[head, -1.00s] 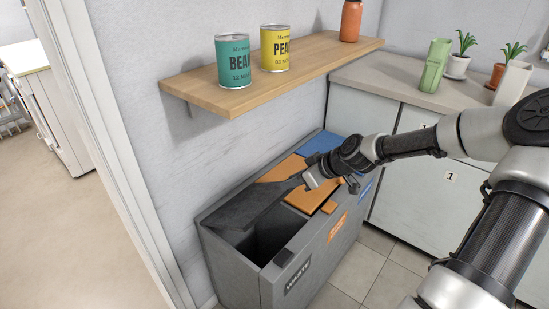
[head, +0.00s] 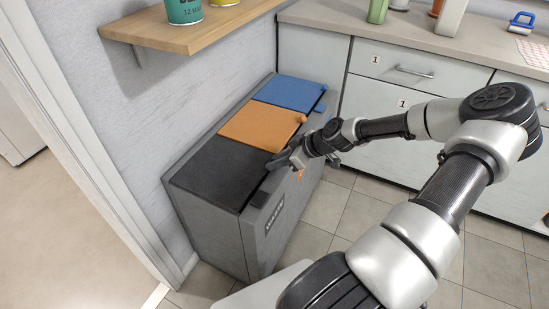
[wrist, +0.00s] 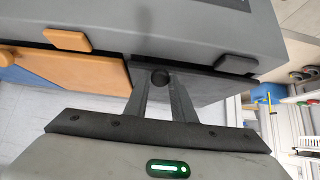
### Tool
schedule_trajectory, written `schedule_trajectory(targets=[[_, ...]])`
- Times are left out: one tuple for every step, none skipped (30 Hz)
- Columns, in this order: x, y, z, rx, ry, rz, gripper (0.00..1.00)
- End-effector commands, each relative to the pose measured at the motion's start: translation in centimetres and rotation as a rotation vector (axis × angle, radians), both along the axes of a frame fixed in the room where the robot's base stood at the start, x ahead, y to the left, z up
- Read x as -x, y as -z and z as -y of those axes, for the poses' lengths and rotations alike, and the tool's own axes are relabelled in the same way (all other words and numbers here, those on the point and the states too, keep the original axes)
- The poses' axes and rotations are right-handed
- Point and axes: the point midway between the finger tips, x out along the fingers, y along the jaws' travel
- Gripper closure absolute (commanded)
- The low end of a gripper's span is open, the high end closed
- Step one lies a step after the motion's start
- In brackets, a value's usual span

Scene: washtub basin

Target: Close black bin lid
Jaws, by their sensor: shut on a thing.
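The black bin lid (head: 217,170) lies down over the bin's near compartment in the head view, looking about level with the orange lid; no open hole shows. In the wrist view the black lid (wrist: 205,86) is seen along its front edge, close to the bin rim. My gripper (head: 280,161) is at the lid's front corner beside the orange lid. In the wrist view my gripper (wrist: 160,82) is shut on a small round dark knob (wrist: 160,77) at that corner. Whether the lid touches the rim all along is hard to tell.
The grey bin (head: 215,235) stands against the wall. Its orange lid (head: 262,125) and blue lid (head: 290,92) are down. A wooden shelf (head: 170,45) with cans overhangs behind. White cabinets (head: 395,85) stand at the right. Tiled floor (head: 330,215) is open in front.

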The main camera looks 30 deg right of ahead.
Motion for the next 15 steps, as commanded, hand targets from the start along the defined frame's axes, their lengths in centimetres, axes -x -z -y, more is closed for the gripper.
schedule_trajectory(targets=[[0.36,0.15,0.18,0.000,0.000,-0.007,1.00],[0.36,0.15,0.17,0.000,0.000,-0.007,1.00],[0.35,0.13,0.18,0.000,0.000,-0.007,1.00],[0.36,0.13,0.18,0.000,0.000,-0.007,1.00],[0.34,0.12,0.19,0.000,0.000,-0.007,1.00],[0.34,0.11,0.20,0.001,0.001,-0.007,1.00],[0.34,0.11,0.20,0.001,0.001,-0.007,1.00],[0.34,0.09,0.20,0.001,0.001,-0.007,1.00],[0.33,0.08,0.20,0.001,0.001,-0.007,1.00],[0.33,0.08,0.20,0.001,0.001,-0.007,0.72],[0.31,0.06,0.20,0.001,0.001,-0.007,0.67],[0.28,0.04,0.19,0.000,0.001,-0.006,0.60],[0.25,0.02,0.18,0.001,0.001,-0.005,0.59],[0.22,0.01,0.16,0.001,0.001,-0.004,0.59],[0.18,-0.01,0.15,0.000,0.001,-0.004,0.59]])
